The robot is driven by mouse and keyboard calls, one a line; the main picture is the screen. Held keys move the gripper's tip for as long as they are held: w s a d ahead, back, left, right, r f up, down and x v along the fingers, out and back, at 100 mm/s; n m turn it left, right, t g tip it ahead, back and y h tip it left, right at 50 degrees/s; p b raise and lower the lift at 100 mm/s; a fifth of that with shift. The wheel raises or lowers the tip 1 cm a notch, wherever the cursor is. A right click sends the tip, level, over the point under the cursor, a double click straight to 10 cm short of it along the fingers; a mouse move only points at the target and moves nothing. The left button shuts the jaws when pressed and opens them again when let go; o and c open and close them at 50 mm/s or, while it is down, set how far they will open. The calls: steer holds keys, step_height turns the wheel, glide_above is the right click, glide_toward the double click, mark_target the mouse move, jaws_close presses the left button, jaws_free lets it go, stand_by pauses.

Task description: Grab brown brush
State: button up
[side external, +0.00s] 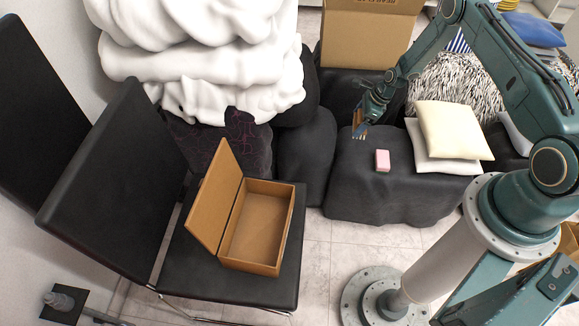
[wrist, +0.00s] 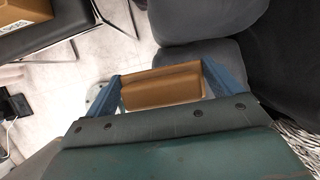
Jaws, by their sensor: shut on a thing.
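The brown brush (wrist: 162,87) shows in the wrist view as a brown block between the two blue fingers of my gripper (wrist: 165,84). My gripper is shut on it, with a finger against each end. In the side external view, my gripper (side external: 361,128) is over the left part of the dark-covered seat (side external: 350,190). The brush is small and mostly hidden there, and I cannot tell whether it is clear of the seat.
A pink block (side external: 382,160) lies right of my gripper, beside cream cushions (side external: 452,130). An open, empty brown box (side external: 262,225) sits on a black chair (side external: 190,270). A cardboard box (side external: 368,40) stands behind. White bundled cloth (side external: 205,60) is piled at back left.

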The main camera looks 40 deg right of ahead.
steer(key=shift+r, duration=0.25)
steer(key=shift+a, duration=0.1)
stand_by(0.4)
